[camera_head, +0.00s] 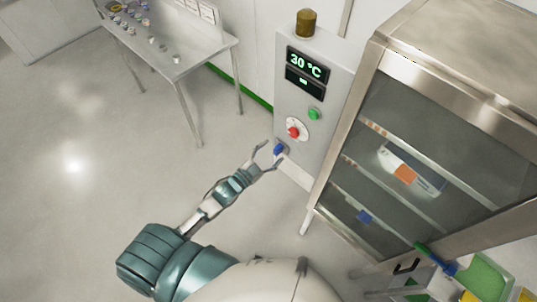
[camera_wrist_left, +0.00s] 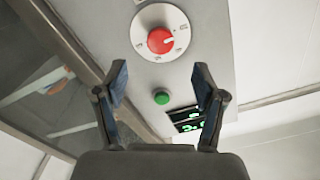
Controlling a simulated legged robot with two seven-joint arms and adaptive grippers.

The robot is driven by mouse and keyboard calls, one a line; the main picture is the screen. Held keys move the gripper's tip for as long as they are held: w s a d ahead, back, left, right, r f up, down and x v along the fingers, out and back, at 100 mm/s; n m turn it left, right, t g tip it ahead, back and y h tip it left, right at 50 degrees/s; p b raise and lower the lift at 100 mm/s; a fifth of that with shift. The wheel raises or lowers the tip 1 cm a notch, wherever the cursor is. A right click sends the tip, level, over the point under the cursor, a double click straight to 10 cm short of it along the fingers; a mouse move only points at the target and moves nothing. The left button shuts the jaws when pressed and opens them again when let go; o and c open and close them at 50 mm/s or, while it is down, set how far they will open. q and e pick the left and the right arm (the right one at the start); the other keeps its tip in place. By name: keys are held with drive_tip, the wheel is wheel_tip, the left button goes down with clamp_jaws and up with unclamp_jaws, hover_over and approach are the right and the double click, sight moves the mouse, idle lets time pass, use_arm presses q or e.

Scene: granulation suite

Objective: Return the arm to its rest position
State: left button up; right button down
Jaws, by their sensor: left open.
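My left arm comes in from the lower left in the head view, and its gripper (camera_head: 268,154) is open and empty in front of the lower part of the grey control panel (camera_head: 318,82). In the left wrist view the open gripper (camera_wrist_left: 162,82) has its two fingers spread, with the panel beyond them. The red dial (camera_head: 294,131) and the green button (camera_head: 313,114) show on the panel. The dial also appears at the top of the wrist view (camera_wrist_left: 160,40). My right gripper is not in view.
The panel display (camera_head: 306,66) reads 30 °C. A glass-fronted steel cabinet (camera_head: 400,58) stands right of the panel. A steel table (camera_head: 180,58) with small items is at the upper left. Green and blue objects (camera_head: 484,279) are at the lower right. The left floor is clear.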

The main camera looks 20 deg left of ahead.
use_arm(q)
drive_tip(key=shift+s+a, duration=0.2)
drive_tip(key=shift+s, duration=0.4)
drive_tip(key=s+a+f+n+g+y+b, duration=0.2)
drive_tip(key=s+f, duration=0.1)
drive_tip(key=f, duration=1)
drive_tip(key=s+a+f+n+g+y+b, duration=0.1)
drive_tip(key=s+a+f+g, duration=0.15)
drive_tip(key=f, duration=1.15)
drive_tip(key=s+a+f+n+g+y+b, duration=0.2)
drive_tip(key=f+g, duration=0.1)
drive_tip(key=f, duration=1)
drive_tip(key=s+f+g+y+b, duration=0.15)
drive_tip(key=s+f+g, duration=0.25)
drive_tip(key=s+f, duration=1.1)
drive_tip(key=s+d+f+n+g+b, duration=0.1)
drive_tip(key=s+f+g, duration=0.1)
drive_tip(key=s+f, duration=0.3)
drive_tip(key=s+d+f+g+b, duration=0.1)
drive_tip(key=s+f, duration=0.5)
drive_tip(key=s, duration=0.7)
drive_tip(key=shift+s+d+n+g+b, duration=0.4)
drive_tip(key=shift+g+b, duration=0.1)
drive_tip(key=shift+g, duration=0.25)
drive_tip(key=shift+f, duration=0.1)
